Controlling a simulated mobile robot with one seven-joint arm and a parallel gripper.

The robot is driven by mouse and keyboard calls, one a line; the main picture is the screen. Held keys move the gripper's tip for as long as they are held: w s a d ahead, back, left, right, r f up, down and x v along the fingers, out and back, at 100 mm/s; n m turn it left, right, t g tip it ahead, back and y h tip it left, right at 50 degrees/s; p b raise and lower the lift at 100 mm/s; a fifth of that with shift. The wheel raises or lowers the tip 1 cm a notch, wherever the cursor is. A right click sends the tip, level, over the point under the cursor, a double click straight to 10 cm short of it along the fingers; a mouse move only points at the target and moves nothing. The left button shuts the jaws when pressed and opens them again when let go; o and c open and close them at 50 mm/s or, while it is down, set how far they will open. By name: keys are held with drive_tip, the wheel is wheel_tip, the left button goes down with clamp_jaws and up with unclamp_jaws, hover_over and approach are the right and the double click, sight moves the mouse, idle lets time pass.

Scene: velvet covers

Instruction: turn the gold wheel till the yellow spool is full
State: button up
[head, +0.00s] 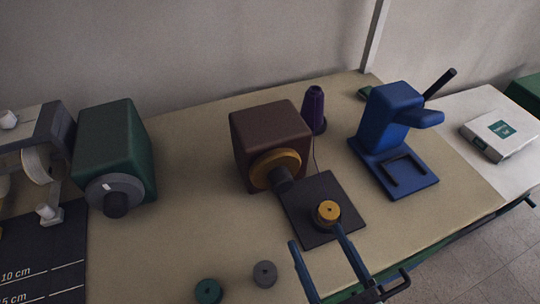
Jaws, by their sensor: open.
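The gold wheel (273,166) is on the front of a brown box (270,130), with a dark crank knob (283,180) sticking out toward me. The yellow spool (327,210) stands on a black plate (308,228) to the right of and nearer than the wheel. How much thread is on it is too small to tell. My gripper (316,236) is open and empty, its two blue fingers reaching up from the bottom edge. The right fingertip overlaps the spool's lower edge in the picture; I cannot tell whether they touch.
A purple thread cone (314,108) stands behind the brown box, with a thin line running down near it. A blue stand (390,140) is at right, a green box with a grey wheel (115,150) at left. Green (208,291) and grey (264,273) spools lie in front.

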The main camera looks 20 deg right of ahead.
sight(285, 187)
drive_tip(key=shift+s+a+f, duration=0.1)
drive_tip(key=shift+s+a, duration=0.05)
drive_tip(key=shift+a, duration=0.05)
drive_tip(key=shift+a+f+n, duration=0.1)
drive_tip(key=shift+f+n, duration=0.05)
drive_tip(key=shift+n, duration=0.15)
drive_tip(key=w, duration=0.8)
drive_tip(key=w+p, duration=0.1)
drive_tip(key=w, duration=0.3)
drive_tip(key=shift+w+a, duration=0.25)
drive_tip(key=shift+w, duration=0.15)
clamp_jaws()
